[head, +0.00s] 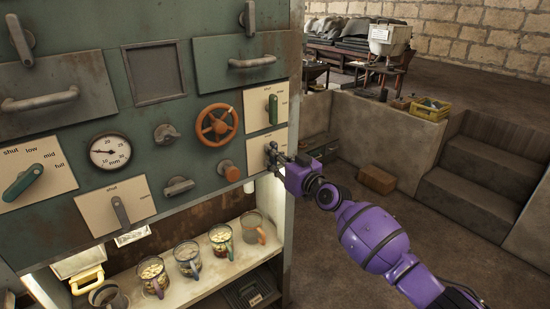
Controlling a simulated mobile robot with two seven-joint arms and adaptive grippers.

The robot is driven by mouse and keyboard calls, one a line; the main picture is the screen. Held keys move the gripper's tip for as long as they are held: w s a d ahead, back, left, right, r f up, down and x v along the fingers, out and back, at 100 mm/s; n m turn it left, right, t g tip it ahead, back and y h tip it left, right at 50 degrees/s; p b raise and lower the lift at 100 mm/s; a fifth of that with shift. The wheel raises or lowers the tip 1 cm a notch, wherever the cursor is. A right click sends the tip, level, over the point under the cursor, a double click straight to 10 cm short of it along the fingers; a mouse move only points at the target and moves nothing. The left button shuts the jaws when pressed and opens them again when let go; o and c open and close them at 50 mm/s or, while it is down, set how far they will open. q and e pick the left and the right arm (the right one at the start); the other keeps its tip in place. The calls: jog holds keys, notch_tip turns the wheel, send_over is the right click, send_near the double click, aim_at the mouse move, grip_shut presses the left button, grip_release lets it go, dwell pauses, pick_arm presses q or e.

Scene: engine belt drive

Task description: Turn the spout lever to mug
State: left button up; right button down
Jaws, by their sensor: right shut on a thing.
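My right gripper (279,160) is at the right edge of the green panel. It is shut on the spout lever, at a pale label plate (257,152). The gripper hides most of the lever, so I cannot tell which way it points. Several glass mugs stand in a row on the shelf below: one at the left (151,273), one in the middle (188,258), one with a greenish handle (221,240) and a brownish one at the right (252,228). My left gripper is not in view.
Near the gripper are a green lever (272,108) on its plate above and an orange handwheel (217,124) to the left. Other levers, a gauge (110,151) and bar handles fill the panel. The floor to the right is open, with a brown box (377,179) and steps (480,165).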

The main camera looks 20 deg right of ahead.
jog(key=m, duration=0.3)
jog(key=shift+a, duration=0.1)
jog(key=m, duration=0.5)
jog(key=shift+s+a, duration=0.1)
jog(key=m, duration=0.4)
jog(key=shift+r+m, duration=0.15)
jog(key=shift+m, duration=0.15)
jog(key=m+p, duration=0.1)
jog(key=m, duration=0.3)
jog(key=shift+r, duration=0.1)
jog(key=shift+m, duration=0.4)
